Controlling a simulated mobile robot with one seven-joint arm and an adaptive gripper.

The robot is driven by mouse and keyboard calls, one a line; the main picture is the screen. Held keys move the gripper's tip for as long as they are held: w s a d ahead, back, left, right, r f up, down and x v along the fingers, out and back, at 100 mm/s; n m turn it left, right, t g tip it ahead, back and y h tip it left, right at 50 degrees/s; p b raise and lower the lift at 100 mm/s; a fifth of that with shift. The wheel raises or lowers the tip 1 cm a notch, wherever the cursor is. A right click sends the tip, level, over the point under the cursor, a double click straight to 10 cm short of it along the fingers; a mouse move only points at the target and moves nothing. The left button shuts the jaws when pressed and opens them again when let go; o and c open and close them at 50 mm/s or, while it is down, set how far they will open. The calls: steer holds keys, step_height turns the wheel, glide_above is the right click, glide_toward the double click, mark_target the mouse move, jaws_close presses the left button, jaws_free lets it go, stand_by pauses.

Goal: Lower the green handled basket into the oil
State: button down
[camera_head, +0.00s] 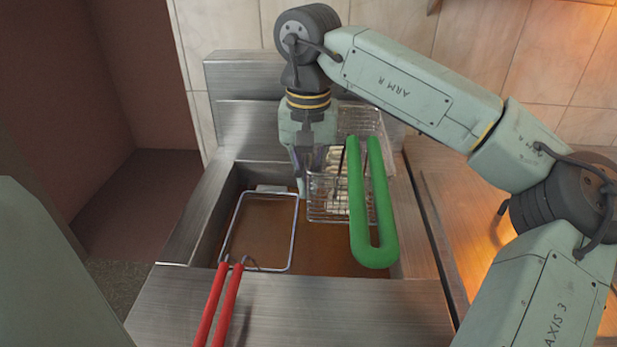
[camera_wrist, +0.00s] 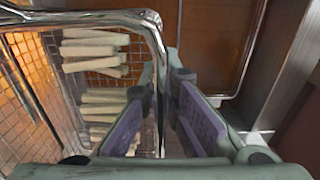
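The green-handled basket (camera_head: 328,205) is a wire basket holding pale fries (camera_wrist: 95,50). It stands over the right half of the fryer, its green handle (camera_head: 375,250) pointing toward the front. It looks higher than the red-handled basket. My gripper (camera_head: 306,185) points down at its left side. In the wrist view my gripper's purple-padded fingers (camera_wrist: 165,85) lie on either side of the basket's rim wire (camera_wrist: 156,45). I cannot tell whether the pads press on the wire. The brown oil (camera_head: 325,258) shows below and in front of the basket.
A second basket frame (camera_head: 295,235) with red handles (camera_head: 222,300) sits low in the left half of the fryer. The steel fryer rim (camera_head: 195,222) surrounds the vat. A glowing grill surface (camera_head: 470,240) lies to the right, and a steel backsplash (camera_head: 245,125) rises behind.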

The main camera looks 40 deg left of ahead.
steer(key=c, duration=2.3)
jaws_free()
steer(key=o, duration=0.6)
step_height(320, 180, up, 12)
